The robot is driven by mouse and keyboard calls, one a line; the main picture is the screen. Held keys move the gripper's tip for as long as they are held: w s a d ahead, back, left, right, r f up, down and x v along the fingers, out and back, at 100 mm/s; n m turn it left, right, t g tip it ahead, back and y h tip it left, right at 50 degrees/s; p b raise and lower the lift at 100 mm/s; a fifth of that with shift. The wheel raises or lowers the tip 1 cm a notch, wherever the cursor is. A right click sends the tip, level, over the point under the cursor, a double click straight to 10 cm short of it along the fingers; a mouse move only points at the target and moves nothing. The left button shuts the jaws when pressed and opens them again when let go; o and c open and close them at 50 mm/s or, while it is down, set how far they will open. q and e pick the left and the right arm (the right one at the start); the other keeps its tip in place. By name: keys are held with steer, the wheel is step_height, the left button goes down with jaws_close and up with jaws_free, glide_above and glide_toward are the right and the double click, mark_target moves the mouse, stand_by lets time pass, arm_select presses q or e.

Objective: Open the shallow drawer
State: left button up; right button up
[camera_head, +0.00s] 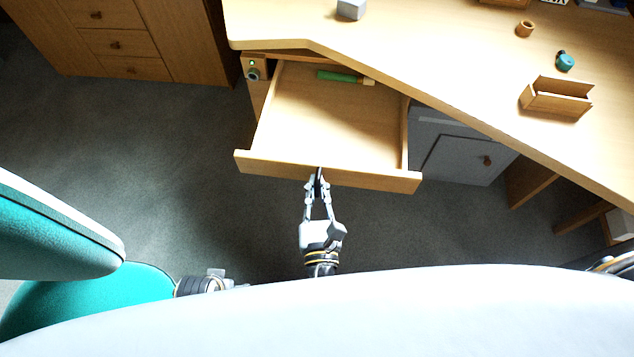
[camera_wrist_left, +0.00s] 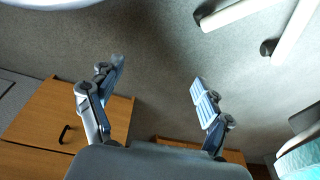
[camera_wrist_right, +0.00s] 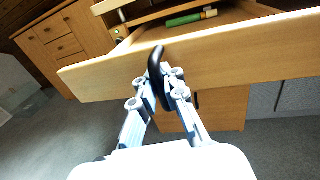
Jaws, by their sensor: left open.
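The shallow drawer (camera_head: 330,115) is pulled well out from under the desk, and its inside shows. A green-handled tool (camera_head: 340,77) with a pale end lies at its back. My right gripper (camera_head: 317,180) is at the drawer front. In the right wrist view, its fingers (camera_wrist_right: 162,78) are closed around the dark curved handle (camera_wrist_right: 155,58) on the drawer front (camera_wrist_right: 200,66). My left gripper (camera_wrist_left: 158,75) is open and empty in the left wrist view, over the grey carpet and away from the drawer.
The desk top (camera_head: 420,60) holds a grey block (camera_head: 351,9), a small wooden box (camera_head: 556,97) and a teal item (camera_head: 565,62). A teal chair (camera_head: 90,300) stands at lower left. A wooden cabinet (camera_head: 120,40) is at upper left. Carpet left of the drawer is clear.

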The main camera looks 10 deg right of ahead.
steer(key=shift+o, duration=1)
steer(key=shift+d, duration=0.1)
steer(key=shift+s, duration=0.15)
steer(key=s+a, duration=0.1)
steer(key=s, duration=1)
steer(key=shift+s, duration=0.35)
